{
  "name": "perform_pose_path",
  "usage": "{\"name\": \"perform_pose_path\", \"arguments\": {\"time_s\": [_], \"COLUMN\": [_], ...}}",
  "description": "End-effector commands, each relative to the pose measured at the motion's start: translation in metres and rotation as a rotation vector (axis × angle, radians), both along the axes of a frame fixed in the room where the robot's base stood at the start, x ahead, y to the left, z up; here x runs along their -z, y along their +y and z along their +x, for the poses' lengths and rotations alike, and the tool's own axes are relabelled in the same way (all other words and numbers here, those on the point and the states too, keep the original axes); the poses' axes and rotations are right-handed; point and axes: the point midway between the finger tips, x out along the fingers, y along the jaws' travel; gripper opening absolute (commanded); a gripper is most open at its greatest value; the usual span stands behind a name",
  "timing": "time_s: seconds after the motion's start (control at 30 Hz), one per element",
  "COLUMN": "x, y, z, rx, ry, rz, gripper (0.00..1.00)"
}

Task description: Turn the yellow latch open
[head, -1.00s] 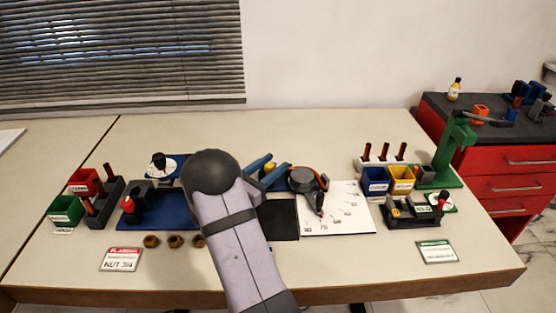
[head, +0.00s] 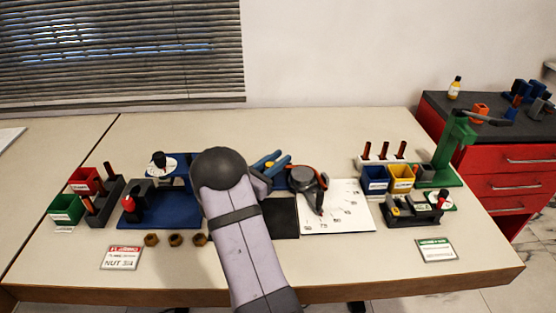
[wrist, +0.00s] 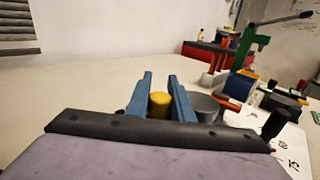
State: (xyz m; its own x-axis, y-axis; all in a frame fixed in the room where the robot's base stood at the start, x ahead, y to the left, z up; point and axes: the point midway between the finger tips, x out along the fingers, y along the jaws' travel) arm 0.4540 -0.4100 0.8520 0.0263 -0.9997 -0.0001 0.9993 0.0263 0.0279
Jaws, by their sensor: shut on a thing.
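The yellow latch (wrist: 159,104) shows in the wrist view as a short rounded yellow piece between the two blue fingers of my gripper (wrist: 160,92). My gripper is shut on it. In the head view my gripper (head: 272,164) is above the blue base left of the round dark gauge, and my own arm hides much of that base. The latch is only a small patch between the fingers there, and its turn angle cannot be made out.
The dark round gauge with an orange rim (head: 303,178) stands close right of my gripper, beside a white scale sheet (head: 340,215). Blue and yellow bins (head: 375,181) and a green stand (head: 440,160) are further right. Several brass nuts (head: 175,240) lie front left.

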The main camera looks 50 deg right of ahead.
Motion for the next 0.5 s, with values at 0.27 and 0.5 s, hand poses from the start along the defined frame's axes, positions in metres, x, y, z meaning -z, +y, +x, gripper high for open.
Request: {"name": "perform_pose_path", "arguments": {"time_s": [0.27, 0.5], "x": [0.0000, -0.0012], "y": [0.0000, 0.0010], "z": [-0.0054, -0.0092], "rx": [0.176, 0.243], "ry": [-0.005, -0.004], "rz": [-0.005, -0.002], "gripper": [0.00, 0.00]}}
